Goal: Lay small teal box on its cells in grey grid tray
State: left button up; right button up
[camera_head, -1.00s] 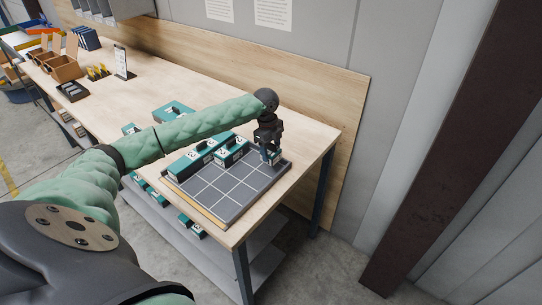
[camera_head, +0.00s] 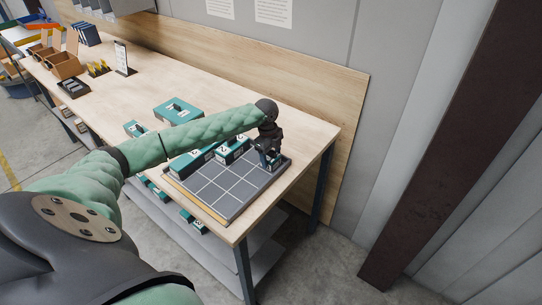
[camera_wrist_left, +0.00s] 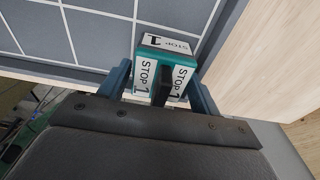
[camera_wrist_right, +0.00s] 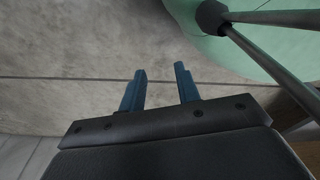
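The small teal box (camera_wrist_left: 164,68), with white "STOP 1" labels and a dark strap, is between the fingers of my left gripper (camera_wrist_left: 160,82), which close in on its two sides. In the head view the box (camera_head: 270,161) is at the far right corner of the grey grid tray (camera_head: 222,190), upright and low over or on its cells; I cannot tell whether it touches the tray. The fingers partly hide it. My right gripper (camera_wrist_right: 160,84) is open and empty over bare floor, away from the table.
Larger teal boxes stand along the tray's back left side, one of them (camera_head: 233,150) near the held box. Another teal box (camera_head: 177,112) is on the table behind my arm. The tray's front cells are empty. The table's right edge is close to the tray.

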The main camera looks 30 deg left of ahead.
pick_arm(q)
jog(key=shift+r, duration=0.35)
jog(key=r+b, duration=0.1)
jog(key=r, duration=0.1)
jog(key=r+b, duration=0.1)
jog(key=shift+w+a+r+b, duration=0.1)
jog(key=shift+a+r+b, duration=0.2)
jog(key=shift+r, duration=0.05)
jog(key=r, duration=0.2)
jog(key=r+b, duration=0.1)
jog(key=r, duration=0.1)
jog(key=r+b, duration=0.1)
jog(key=r, duration=0.1)
jog(key=shift+a, duration=0.3)
jog(key=shift+a+r+b, duration=0.1)
jog(key=shift+r+b, duration=0.25)
jog(key=shift+r, duration=0.55)
pick_arm(e)
jog(key=w+a+r, duration=0.3)
jog(key=w+r, duration=0.2)
jog(key=w, duration=0.4)
jog(key=shift+a+r, duration=0.25)
jog(key=shift+r, duration=0.1)
pick_arm(q)
jog(key=shift+f, duration=0.1)
